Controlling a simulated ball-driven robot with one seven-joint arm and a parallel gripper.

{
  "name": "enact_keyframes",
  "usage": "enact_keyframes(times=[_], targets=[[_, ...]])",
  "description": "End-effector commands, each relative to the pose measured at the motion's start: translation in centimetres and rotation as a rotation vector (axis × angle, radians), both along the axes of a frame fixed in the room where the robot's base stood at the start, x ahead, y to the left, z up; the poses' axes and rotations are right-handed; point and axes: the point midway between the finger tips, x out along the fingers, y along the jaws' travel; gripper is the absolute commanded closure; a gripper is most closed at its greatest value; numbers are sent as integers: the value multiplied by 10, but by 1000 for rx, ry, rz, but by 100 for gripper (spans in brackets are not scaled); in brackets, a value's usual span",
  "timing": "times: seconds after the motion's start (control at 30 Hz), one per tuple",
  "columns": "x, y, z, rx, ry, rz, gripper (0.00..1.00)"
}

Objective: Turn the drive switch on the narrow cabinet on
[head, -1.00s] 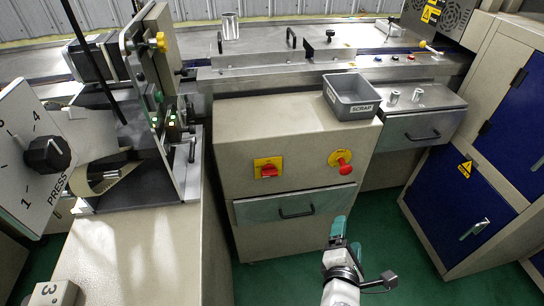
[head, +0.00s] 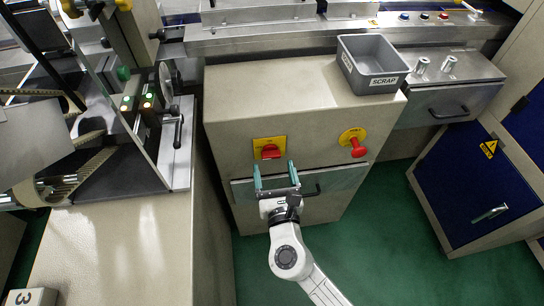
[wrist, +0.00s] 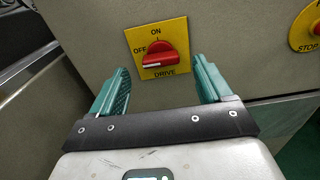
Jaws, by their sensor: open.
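The drive switch (head: 270,151) is a red knob on a yellow plate on the front of the beige narrow cabinet (head: 228,112). In the wrist view the red knob (wrist: 158,58) lies roughly level, its white mark toward the left, on the OFF side. ON is printed above it and DRIVE below. My gripper (head: 274,169) is open and empty, just below and in front of the switch. In the wrist view its two teal fingers (wrist: 160,76) stand to the left and right of the knob, apart from it.
A red stop button (head: 358,147) on a yellow plate sits to the right of the switch. A drawer (head: 340,181) with a black handle is below. A grey scrap bin (head: 372,66) stands on top. Machinery (head: 150,130) stands at left, a blue cabinet (head: 465,185) at right.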

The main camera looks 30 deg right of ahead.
Motion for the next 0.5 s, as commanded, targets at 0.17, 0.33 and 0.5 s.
enact_keyframes(times=[0.17,0.33,0.5], targets=[[26,-9,0,1,-1,-1,21],[38,-13,0,2,-2,-2,21],[40,-14,0,2,-1,-1,21]])
